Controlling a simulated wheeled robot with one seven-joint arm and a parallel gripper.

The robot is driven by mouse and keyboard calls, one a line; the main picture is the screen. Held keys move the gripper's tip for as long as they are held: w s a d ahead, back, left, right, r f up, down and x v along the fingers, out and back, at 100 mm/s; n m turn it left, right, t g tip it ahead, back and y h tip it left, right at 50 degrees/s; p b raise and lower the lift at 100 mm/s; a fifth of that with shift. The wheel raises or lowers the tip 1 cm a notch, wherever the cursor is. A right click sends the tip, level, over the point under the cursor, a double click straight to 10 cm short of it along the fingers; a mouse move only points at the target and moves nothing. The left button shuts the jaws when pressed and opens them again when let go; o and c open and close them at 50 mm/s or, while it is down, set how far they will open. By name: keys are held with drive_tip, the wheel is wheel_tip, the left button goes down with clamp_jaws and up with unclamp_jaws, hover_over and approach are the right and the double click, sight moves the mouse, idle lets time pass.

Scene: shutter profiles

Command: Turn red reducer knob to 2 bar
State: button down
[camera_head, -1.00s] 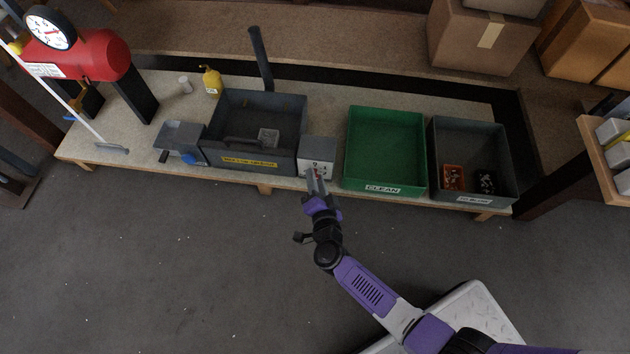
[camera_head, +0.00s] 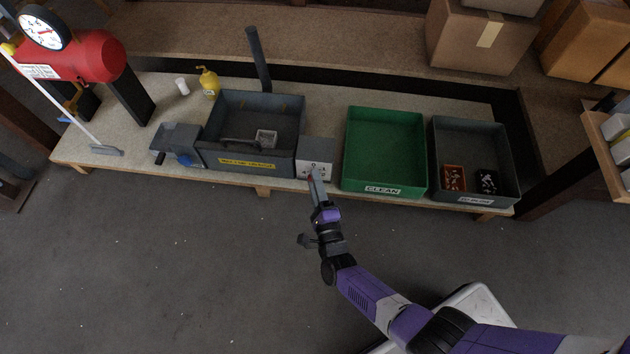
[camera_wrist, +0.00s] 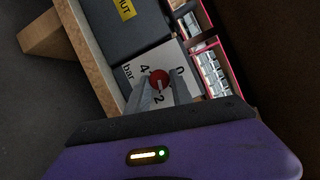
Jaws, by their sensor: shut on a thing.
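The red reducer knob (camera_wrist: 160,79) sits on the white face of a small grey box (camera_head: 316,158), marked 0, 2, 4 and "bar" in the wrist view. A pale mark shows on the knob, but I cannot tell exactly which number it points at. My gripper (camera_wrist: 160,90) is shut on the knob, with one finger on each side of it. In the head view my gripper (camera_head: 314,178) reaches the front of the box from below, and the fingers largely hide the knob.
A dark grey bin (camera_head: 230,158) with a yellow label stands left of the box. A green bin (camera_head: 382,187) labelled CLEAN and another grey bin (camera_head: 475,200) stand to the right. A red tank with a gauge (camera_head: 95,57) is at the far left.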

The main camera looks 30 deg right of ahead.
drive_tip(key=shift+f+m+t+h, duration=0.15)
drive_tip(key=shift+m+t+h, duration=0.3)
drive_tip(key=shift+m, duration=0.95)
drive_tip(key=shift+m+h, duration=0.25)
drive_tip(key=shift+m, duration=0.25)
drive_tip(key=shift+d, duration=0.1)
drive_tip(key=c, duration=1.1)
unclamp_jaws()
drive_tip(key=shift+c, duration=0.2)
drive_tip(key=v, duration=0.7)
drive_tip(key=shift+s, duration=0.35)
drive_tip(key=shift+f, duration=0.1)
